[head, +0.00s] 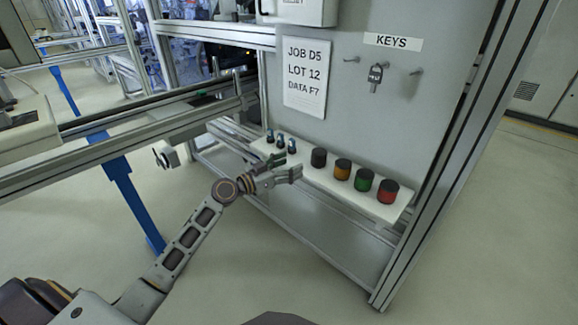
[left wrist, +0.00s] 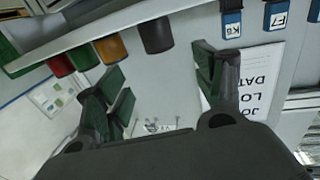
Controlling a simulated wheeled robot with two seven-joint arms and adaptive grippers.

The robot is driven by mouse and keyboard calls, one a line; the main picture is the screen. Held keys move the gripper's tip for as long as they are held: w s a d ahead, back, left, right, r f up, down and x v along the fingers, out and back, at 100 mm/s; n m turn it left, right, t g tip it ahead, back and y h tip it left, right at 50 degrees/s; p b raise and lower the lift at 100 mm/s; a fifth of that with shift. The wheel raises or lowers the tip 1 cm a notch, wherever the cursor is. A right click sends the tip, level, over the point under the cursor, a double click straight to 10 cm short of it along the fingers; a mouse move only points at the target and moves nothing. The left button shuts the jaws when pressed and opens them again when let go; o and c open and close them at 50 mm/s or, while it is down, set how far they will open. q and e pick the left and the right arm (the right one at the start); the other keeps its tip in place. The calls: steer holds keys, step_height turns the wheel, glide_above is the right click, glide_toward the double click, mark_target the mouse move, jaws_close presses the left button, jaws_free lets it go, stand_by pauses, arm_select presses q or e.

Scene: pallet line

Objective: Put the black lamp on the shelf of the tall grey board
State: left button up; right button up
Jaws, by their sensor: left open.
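The black lamp (head: 319,158) stands upright on the white shelf (head: 399,212) of the tall grey board (head: 345,118). It is at the left end of a row with an amber lamp (head: 342,170), a green lamp (head: 364,181) and a red lamp (head: 388,192). My left gripper (head: 290,166) is open and empty, just left of the black lamp and apart from it. In the left wrist view, which is upside down, the black lamp (left wrist: 156,36) shows beyond the open fingers (left wrist: 163,80). My right gripper is not in view.
Several small blue-and-black tagged items (head: 281,142) stand on the shelf's left part, close to my left gripper. A key (head: 375,78) hangs on one of the hooks under the KEYS label. A job sheet (head: 305,80) is on the board. A conveyor rail (head: 110,150) runs at left.

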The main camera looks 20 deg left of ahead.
arm_select(q)
steer(key=s+d+f+n+g+y, duration=0.1)
steer(key=s+f+g+y, duration=0.3)
steer(key=f, duration=1.3)
steer(key=s+f+n+g+y, duration=0.15)
steer(key=s+f, duration=0.35)
steer(key=f, duration=1.1)
steer(key=s+d+f+g+y, duration=0.1)
steer(key=s+f+g, duration=0.2)
steer(key=s+f, duration=1)
steer(key=s+d+f+n+g+y, duration=0.1)
steer(key=s+f+g, duration=0.3)
steer(key=s+f, duration=0.8)
steer(key=s+d+y, duration=0.1)
steer(key=s, duration=0.2)
steer(key=shift+s+f, duration=0.15)
steer(key=shift+f, duration=0.2)
steer(key=shift+g+y, duration=0.25)
